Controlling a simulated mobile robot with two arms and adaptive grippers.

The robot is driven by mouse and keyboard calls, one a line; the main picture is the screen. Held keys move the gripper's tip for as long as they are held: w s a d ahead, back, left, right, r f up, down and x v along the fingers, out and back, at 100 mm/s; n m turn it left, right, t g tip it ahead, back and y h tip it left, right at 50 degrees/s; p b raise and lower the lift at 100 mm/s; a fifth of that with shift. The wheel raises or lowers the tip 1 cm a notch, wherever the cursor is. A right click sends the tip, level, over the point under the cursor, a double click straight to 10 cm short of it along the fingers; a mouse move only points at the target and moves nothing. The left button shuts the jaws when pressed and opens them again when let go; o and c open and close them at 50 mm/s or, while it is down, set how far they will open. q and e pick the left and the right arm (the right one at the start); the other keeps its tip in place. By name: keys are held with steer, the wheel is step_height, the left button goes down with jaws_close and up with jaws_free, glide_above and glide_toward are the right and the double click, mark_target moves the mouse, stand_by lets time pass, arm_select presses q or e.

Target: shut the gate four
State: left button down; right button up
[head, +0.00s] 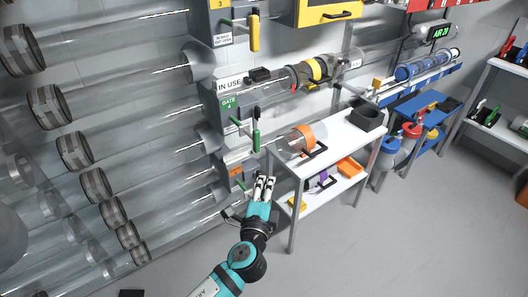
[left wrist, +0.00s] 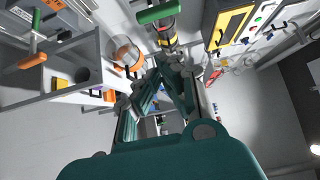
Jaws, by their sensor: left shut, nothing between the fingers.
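The gate 4 unit (head: 229,104) is a grey box with a green "GATE 4" label on the tube wall, in the middle of the head view. Its green handle (head: 256,138) stands out from the box, roughly upright. A green handle (left wrist: 158,14) also shows at the top of the left wrist view, beyond the fingertips. My left gripper (head: 265,183) is below the green handle, apart from it, with its fingers pointing up. In the left wrist view the fingers (left wrist: 164,66) meet at the tips and hold nothing. My right gripper is in neither view.
The gate 3 yellow handle (head: 254,32) is above. An orange-labelled unit (head: 236,171) is just below gate 4. A white shelf table (head: 340,136) with an orange-ringed tube (head: 302,139) stands close to the right of my gripper. Clear tubes fill the left; the floor is open at lower right.

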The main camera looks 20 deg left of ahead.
mark_target(251, 136)
arm_select(q)
steer(key=w+a+p, duration=0.1)
steer(key=w+a, duration=0.3)
steer(key=w, duration=0.8)
steer(key=shift+a+r+p, duration=0.15)
steer(key=shift+r+p, duration=0.2)
steer(key=shift+p, duration=0.05)
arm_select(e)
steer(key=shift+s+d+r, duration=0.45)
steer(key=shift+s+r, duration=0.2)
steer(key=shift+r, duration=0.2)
arm_select(q)
steer(key=shift+w, duration=0.1)
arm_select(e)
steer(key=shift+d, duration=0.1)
